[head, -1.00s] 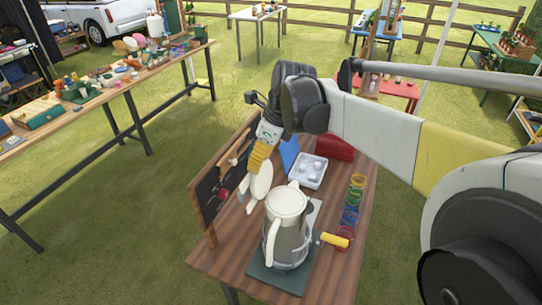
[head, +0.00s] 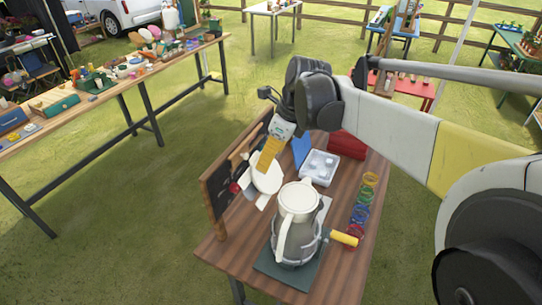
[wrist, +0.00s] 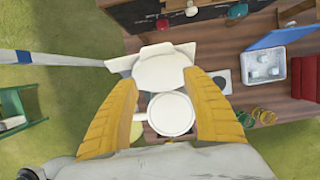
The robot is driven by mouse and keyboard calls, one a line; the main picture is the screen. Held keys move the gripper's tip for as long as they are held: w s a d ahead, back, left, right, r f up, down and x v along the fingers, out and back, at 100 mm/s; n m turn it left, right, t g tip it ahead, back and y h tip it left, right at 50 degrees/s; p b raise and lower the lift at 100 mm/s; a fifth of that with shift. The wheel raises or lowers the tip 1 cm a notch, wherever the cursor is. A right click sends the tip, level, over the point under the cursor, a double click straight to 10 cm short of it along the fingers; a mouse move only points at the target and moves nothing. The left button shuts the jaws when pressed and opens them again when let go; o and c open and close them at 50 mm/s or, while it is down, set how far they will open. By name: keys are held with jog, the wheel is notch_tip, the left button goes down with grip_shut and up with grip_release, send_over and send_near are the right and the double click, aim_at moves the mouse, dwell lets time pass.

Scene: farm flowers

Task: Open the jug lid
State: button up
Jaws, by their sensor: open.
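The grey-white jug (head: 291,236) stands upright near the front end of the wooden table. Its round cream lid (head: 299,198) lies over the top and looks shut. The jug's pale handle (head: 283,240) faces the camera side. My gripper (head: 266,164) is above the table, behind and left of the jug, apart from it. In the wrist view my gripper (wrist: 160,83) has its yellow fingers spread with nothing held. The round lid (wrist: 171,113) appears between them, lower down. A white piece (wrist: 162,66) shows past the fingertips; I cannot tell what it is.
A dark tool board (head: 215,203) edges the table's left side. A white tray (head: 320,167) and red box (head: 347,144) stand behind the jug. Coloured rings (head: 362,205) lie right. A yellow-ended bar (head: 344,238) sticks out beside the jug. The jug stands on a dark mat (head: 272,268).

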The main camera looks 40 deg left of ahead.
jog(key=s+v, duration=0.1)
jog(key=v, duration=1)
jog(key=shift+w+d+r, duration=0.15)
jog(key=shift+w+r, duration=0.3)
jog(key=shift+w, duration=0.05)
